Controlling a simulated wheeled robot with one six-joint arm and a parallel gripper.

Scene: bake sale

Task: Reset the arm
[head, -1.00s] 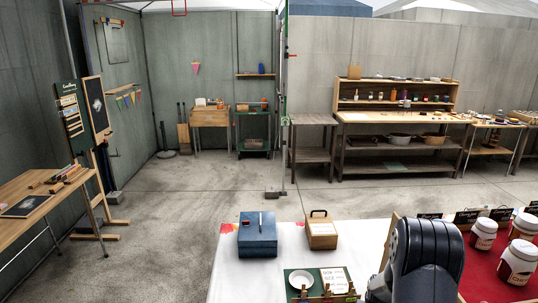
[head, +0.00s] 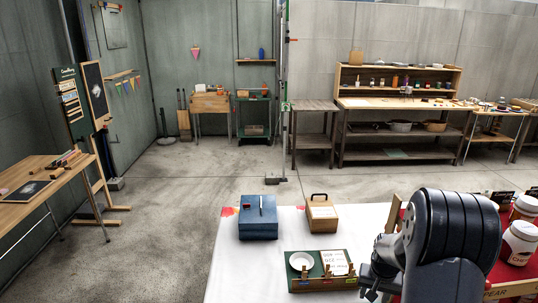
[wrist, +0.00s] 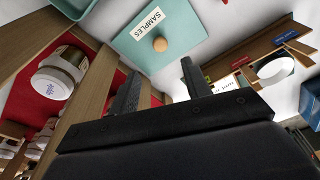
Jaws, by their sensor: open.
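My arm (head: 450,230) rises at the lower right of the head view, over the white table. In the wrist view my gripper (wrist: 158,80) shows its two dark fingers apart, with nothing between them. Beyond the fingertips is a teal lid (wrist: 175,30) with a "SAMPLES" label and a round wooden knob. The fingers look clear of it. The fingertips cannot be made out in the head view.
The white table (head: 225,275) holds a blue box (head: 258,217), a wooden box (head: 322,214) and a green tray (head: 318,284) with a white dish. Lidded jars (head: 520,242) stand on red cloth at right. Open floor (head: 170,230) lies beyond the table.

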